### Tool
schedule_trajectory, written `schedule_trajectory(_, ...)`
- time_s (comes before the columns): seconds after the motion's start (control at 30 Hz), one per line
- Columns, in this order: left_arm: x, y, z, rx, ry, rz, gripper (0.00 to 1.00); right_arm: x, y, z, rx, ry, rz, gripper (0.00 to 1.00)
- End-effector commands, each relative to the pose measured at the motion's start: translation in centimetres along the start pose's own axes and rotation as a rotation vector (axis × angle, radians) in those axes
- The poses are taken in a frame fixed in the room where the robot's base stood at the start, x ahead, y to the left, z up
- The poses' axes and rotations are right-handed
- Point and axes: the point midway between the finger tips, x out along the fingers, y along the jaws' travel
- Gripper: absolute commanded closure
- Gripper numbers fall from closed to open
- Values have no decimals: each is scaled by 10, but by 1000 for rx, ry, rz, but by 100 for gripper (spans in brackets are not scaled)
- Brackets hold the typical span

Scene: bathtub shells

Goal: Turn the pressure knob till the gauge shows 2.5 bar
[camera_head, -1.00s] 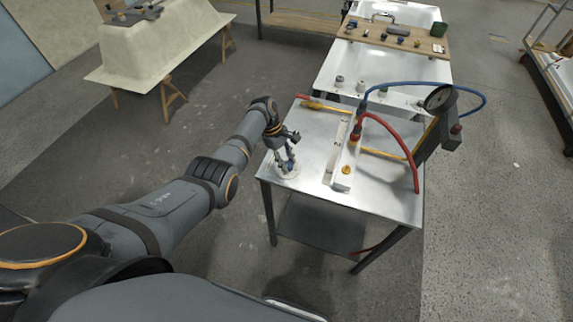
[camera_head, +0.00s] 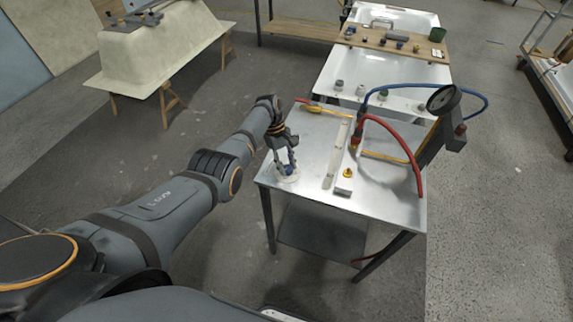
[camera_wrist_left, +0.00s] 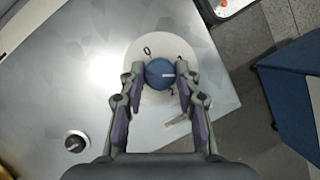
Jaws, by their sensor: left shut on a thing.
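The blue pressure knob (camera_wrist_left: 160,75) has a pale pointer line that points right in the left wrist view. It sits in the middle of a round white dial plate (camera_wrist_left: 152,105), which also shows at the near left corner of the metal table in the head view (camera_head: 288,178). My left gripper (camera_wrist_left: 160,70) points down and is shut on the knob, one finger on each side. In the head view the gripper (camera_head: 284,165) mostly hides the knob. The round gauge (camera_head: 441,100) stands at the table's right side; its reading is too small to tell. My right gripper is not in view.
A white tub with a wooden board (camera_head: 400,40) stands behind. The floor left of the table is clear.

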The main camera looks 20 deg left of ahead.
Motion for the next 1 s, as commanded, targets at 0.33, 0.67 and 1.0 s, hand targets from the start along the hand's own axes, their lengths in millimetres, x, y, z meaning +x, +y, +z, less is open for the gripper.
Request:
schedule_trajectory(0.33, 0, 0, 0, -1, 0, 0, 44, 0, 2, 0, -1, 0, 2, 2)
schedule_trajectory(0.67, -18, 1, -1, 0, 2, 4, 44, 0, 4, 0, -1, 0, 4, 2)
schedule_trajectory(1.0, -98, 0, -1, -1, 2, 2, 44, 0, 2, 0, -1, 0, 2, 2)
